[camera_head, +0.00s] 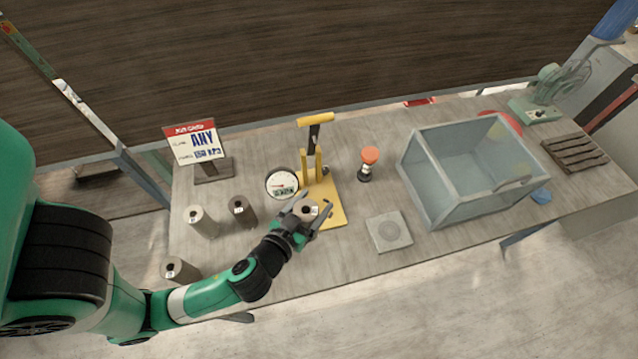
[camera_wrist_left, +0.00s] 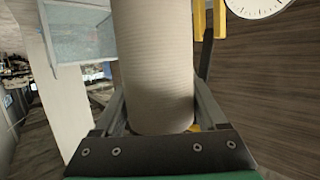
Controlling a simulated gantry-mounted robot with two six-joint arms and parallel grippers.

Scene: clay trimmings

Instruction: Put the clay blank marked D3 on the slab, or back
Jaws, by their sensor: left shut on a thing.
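My left gripper (camera_head: 318,216) is shut on a pale cylindrical clay blank (camera_head: 308,206), at the front of the yellow press. In the left wrist view the blank (camera_wrist_left: 155,70) stands between the two fingers. Its mark is too small to read, so I cannot tell whether it is D3. A grey square slab (camera_head: 376,239) with a round disc lies to the right of the gripper, with nothing standing on it. More blanks stand at the left: a pale one (camera_head: 203,224), a darker one (camera_head: 242,211) and one near the front edge (camera_head: 182,271). Their marks are unreadable.
The yellow press (camera_head: 329,190) with its lever and a round dial (camera_head: 282,184) stands behind the gripper. A sign (camera_head: 195,143) stands back left. An orange-topped object (camera_head: 369,156) stands behind the slab. A large clear bin (camera_head: 440,205), a green fan (camera_head: 545,95) and a slatted rack (camera_head: 575,152) are at right.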

